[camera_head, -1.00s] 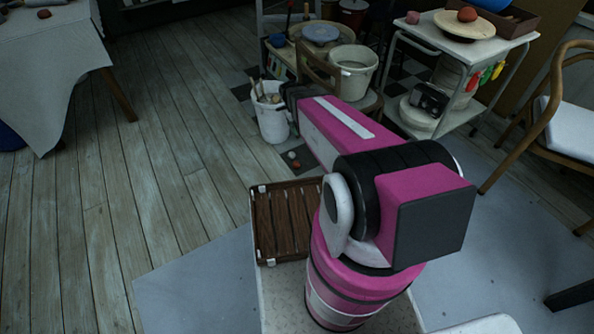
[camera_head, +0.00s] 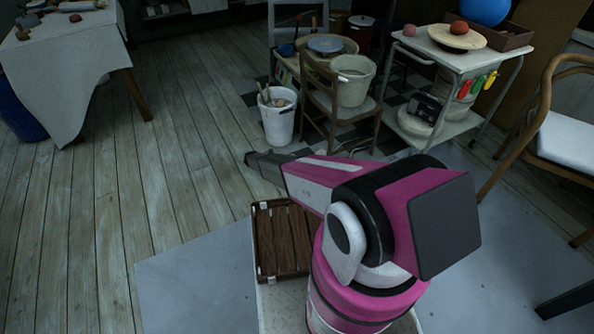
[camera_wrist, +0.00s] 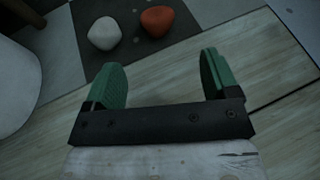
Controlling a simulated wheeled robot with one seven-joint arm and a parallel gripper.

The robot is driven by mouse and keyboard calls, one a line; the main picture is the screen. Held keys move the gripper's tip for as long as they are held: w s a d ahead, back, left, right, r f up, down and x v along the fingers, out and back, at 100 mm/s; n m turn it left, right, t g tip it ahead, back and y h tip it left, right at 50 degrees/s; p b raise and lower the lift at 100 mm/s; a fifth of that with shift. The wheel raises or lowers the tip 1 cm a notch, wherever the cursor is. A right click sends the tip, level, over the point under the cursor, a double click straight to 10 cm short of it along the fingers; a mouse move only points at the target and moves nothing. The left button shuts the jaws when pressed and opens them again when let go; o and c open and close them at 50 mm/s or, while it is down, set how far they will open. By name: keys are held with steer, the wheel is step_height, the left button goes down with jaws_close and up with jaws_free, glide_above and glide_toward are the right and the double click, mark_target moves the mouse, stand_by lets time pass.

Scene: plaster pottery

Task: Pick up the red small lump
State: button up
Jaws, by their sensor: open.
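The red small lump (camera_wrist: 157,21) lies on a dark floor tile near the top middle of the wrist view. A pale lump (camera_wrist: 104,33) lies just left of it, apart from it. My gripper (camera_wrist: 161,77) has two green fingers spread wide with nothing between them. Both lumps are beyond the fingertips, and the red one is roughly in line with the gap between them. In the head view I cannot make out the red lump on the floor; my arm covers that area.
A white bucket (camera_head: 278,117) with tools and a wooden chair (camera_head: 333,112) stand near that floor spot. A cart (camera_head: 444,127) stands to the right, with reddish lumps on top. A slatted wooden crate (camera_head: 283,238) is beside my arm. Wooden floor at left is open.

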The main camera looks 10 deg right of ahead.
steer(key=x, duration=0.5)
steer(key=shift+s, duration=0.1)
steer(key=shift+r+x, duration=0.2)
steer(key=shift+x, duration=2.55)
steer(key=shift+d, duration=0.1)
steer(key=c, duration=1)
